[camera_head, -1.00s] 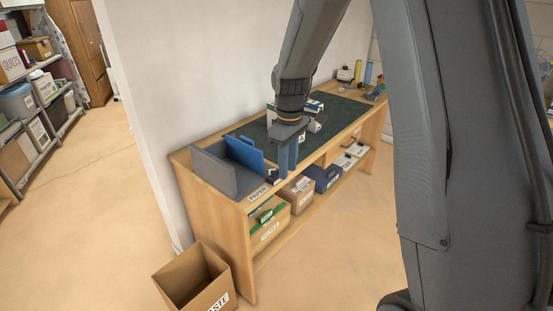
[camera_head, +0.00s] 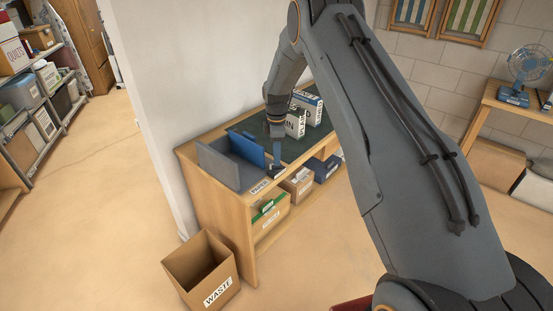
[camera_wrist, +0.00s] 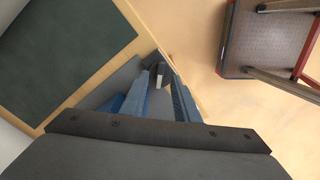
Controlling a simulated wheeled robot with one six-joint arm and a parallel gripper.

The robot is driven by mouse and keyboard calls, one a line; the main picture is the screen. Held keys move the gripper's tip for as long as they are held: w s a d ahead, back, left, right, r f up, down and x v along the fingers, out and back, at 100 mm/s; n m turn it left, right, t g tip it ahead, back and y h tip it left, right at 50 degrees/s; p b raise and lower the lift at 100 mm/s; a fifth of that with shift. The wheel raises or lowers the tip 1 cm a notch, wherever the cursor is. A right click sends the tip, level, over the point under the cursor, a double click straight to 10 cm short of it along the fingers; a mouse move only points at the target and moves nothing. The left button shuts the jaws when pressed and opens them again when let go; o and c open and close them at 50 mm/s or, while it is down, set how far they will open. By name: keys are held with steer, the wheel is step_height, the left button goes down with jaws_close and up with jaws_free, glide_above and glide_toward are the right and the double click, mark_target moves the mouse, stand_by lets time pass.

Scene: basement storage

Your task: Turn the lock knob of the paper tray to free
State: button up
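The paper tray (camera_head: 216,166) is a grey holder with a blue upright panel (camera_head: 246,148) at the near left end of the workbench. A PAPER label (camera_head: 259,187) is on the bench edge beside it. My gripper (camera_head: 276,165) points down at the tray's right side. In the wrist view, my gripper (camera_wrist: 161,75) has its two blue-grey fingers apart, with a small dark knob (camera_wrist: 154,68) with a pale bar between and just beyond the tips. I cannot tell whether the fingers touch it. The knob's turn position is unclear, and the fingers partly hide it.
The workbench (camera_head: 222,205) has a dark green mat (camera_wrist: 65,50) and white boxes (camera_head: 308,107) behind my gripper. Labelled boxes (camera_head: 299,183) fill its lower shelf. A red-framed step stool (camera_wrist: 270,40) shows in the wrist view.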

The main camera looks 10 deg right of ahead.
steer(key=shift+f+p, duration=0.35)
steer(key=shift+f, duration=1.05)
jaws_close()
